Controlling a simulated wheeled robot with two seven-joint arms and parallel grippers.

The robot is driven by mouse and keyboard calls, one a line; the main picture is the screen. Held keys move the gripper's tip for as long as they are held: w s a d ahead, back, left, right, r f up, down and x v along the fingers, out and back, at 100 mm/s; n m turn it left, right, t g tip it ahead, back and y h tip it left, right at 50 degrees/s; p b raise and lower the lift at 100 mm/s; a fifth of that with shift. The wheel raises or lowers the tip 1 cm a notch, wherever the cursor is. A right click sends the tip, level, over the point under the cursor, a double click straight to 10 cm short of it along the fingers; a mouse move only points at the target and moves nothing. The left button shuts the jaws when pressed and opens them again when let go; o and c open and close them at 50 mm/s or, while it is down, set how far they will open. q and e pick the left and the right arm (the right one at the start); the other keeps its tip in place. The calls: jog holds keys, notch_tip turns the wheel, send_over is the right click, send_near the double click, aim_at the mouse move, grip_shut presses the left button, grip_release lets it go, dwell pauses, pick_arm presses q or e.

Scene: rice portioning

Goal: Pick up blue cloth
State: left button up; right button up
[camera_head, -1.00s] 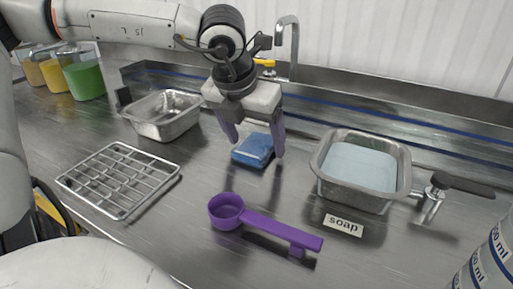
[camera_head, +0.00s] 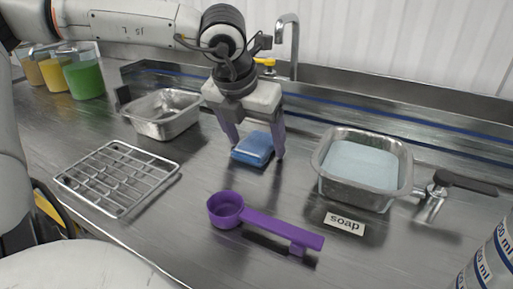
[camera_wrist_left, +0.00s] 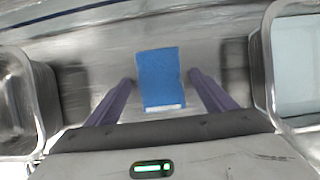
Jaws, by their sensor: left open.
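The blue cloth (camera_head: 253,149) is a folded block lying on the steel counter, between the empty tray and the soap basin. It also shows in the left wrist view (camera_wrist_left: 160,77), centred between the fingers. My left gripper (camera_head: 258,153) is above the cloth, pointing down, open, with one finger on each side of it. In the left wrist view there is a gap between each finger (camera_wrist_left: 160,98) and the cloth. My right gripper is not in view.
An empty steel tray (camera_head: 133,123) is to the left, and a soap basin (camera_head: 322,180) with a tap is to the right. A purple scoop (camera_head: 265,228) and a wire rack (camera_head: 72,184) lie in front. A "soap" label (camera_head: 344,224) lies before the basin.

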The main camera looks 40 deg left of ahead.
aim_at(255, 144)
pick_arm(q)
jog(key=c, duration=1.2)
jog(key=shift+o, duration=0.2)
jog(key=shift+r, duration=0.15)
notch_tip(255, 144, up, 10)
jog(key=p, duration=0.2)
jog(key=o, duration=0.3)
jog(key=shift+c, duration=1)
